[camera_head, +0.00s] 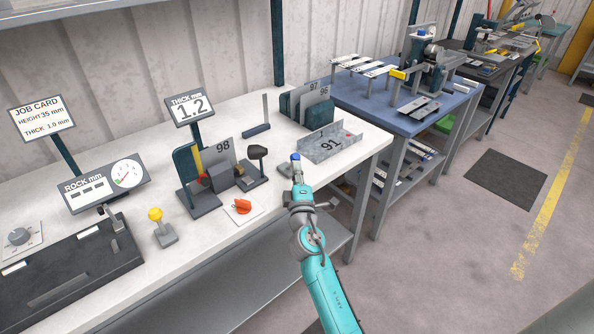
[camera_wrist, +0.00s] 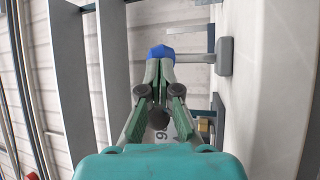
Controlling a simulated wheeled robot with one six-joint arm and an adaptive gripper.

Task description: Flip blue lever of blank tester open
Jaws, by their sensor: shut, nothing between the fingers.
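A blue knob (camera_head: 296,157) shows at the tip of my gripper (camera_head: 297,171), above the white bench near its front edge. In the wrist view the blue knob (camera_wrist: 160,53) caps a grey rod that runs to a grey base plate (camera_wrist: 225,56) on the bench. My gripper (camera_wrist: 160,66) is shut and empty, with its fingertips right at the blue knob; I cannot tell whether they touch it. The base is partly hidden behind my gripper in the head view. A thickness readout (camera_head: 190,106) reading 1.2 stands behind a fixture holding plate 98 (camera_head: 222,152).
A black-knobbed lever (camera_head: 257,153) stands left of my gripper. A channel part marked 91 (camera_head: 331,143) lies to the right. A red dial (camera_head: 243,206) and a yellow-knobbed stand (camera_head: 156,216) are nearer the front. A blue table (camera_head: 395,122) adjoins the bench on the right.

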